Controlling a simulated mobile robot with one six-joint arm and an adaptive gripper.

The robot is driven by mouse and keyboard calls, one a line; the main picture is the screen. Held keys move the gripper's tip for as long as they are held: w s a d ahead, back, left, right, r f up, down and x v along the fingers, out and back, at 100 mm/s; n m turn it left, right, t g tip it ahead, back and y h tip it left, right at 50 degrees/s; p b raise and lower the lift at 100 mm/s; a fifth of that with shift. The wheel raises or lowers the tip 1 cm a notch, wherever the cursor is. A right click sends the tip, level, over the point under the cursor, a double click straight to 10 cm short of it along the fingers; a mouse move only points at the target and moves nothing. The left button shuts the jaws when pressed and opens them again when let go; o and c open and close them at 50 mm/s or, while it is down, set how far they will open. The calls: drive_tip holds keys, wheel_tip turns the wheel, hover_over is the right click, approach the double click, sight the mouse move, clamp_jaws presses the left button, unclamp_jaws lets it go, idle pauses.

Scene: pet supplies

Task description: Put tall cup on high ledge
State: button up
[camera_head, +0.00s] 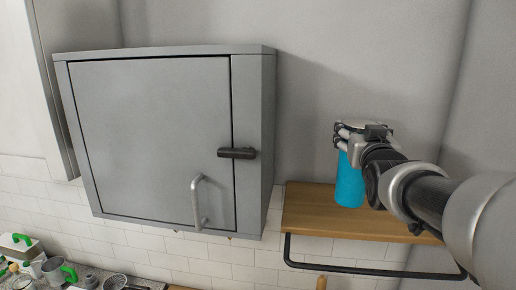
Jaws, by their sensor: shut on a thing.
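The tall cup (350,186) is a bright blue cylinder at the right of the head camera view. It is upright, and its lower end overlaps the wooden ledge (310,212) in the picture. I cannot tell whether it touches the ledge. My gripper (349,135) is shut on the cup near its top, and its fingers and my arm hide the cup's upper part and right side. The ledge is a brown shelf fixed to the wall, with a black rail (340,268) below its front.
A grey wall cabinet (150,140) with a closed door, a black latch (237,153) and a handle (197,203) is left of the ledge. Several small items, including a green-handled mug (57,272), stand on the counter at lower left. The ledge's left part is clear.

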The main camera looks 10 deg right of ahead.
wheel_tip(320, 180, down, 5)
drive_tip(key=shift+r, duration=0.2)
drive_tip(key=shift+f, duration=0.2)
drive_tip(key=o, duration=1.8)
drive_tip(key=shift+c, duration=0.2)
